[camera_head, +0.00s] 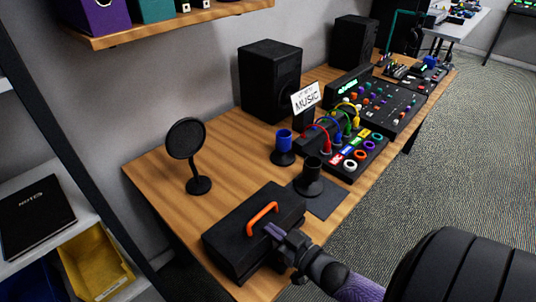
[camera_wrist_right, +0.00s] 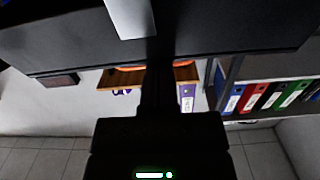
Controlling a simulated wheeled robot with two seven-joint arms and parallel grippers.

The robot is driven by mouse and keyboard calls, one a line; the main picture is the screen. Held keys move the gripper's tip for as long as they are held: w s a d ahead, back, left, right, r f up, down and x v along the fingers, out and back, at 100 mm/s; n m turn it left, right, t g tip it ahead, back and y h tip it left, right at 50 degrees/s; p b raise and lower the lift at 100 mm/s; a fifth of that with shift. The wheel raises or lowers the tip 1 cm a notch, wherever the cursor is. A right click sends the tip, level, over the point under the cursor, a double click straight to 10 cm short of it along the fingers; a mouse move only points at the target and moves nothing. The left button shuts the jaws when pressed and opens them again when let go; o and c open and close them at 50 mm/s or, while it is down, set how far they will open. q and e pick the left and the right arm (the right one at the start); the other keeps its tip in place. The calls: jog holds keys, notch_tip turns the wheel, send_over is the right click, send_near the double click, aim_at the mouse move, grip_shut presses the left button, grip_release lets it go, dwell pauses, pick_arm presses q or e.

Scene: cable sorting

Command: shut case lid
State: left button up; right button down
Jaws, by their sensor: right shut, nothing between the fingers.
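The black case (camera_head: 232,226) sits at the near left corner of the wooden table. Its lid lies down over the base with the orange handle (camera_head: 262,214) on top. I cannot tell whether the lid is fully flush. My right gripper (camera_head: 276,236) is shut and empty at the case's right end, close beside the handle. It appears to touch the lid or hover just over it. In the right wrist view the case's dark surface (camera_wrist_right: 240,25) fills the top, with bits of orange below its edge. My left gripper is not in view.
A round black pop filter on a stand (camera_head: 187,140) stands behind the case. A black holder (camera_head: 311,178) on a dark mat and a blue cup (camera_head: 284,142) are near the case. A cable box (camera_head: 345,150), mixer (camera_head: 385,100) and speakers (camera_head: 270,80) lie farther back.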

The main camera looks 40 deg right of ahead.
jog(key=shift+s+f+b, duration=0.25)
jog(key=shift+s+f, duration=0.05)
jog(key=shift+f, duration=0.3)
jog(key=shift+s+f+b, duration=0.25)
jog(key=shift+s+f, duration=0.05)
jog(key=shift+f, duration=0.25)
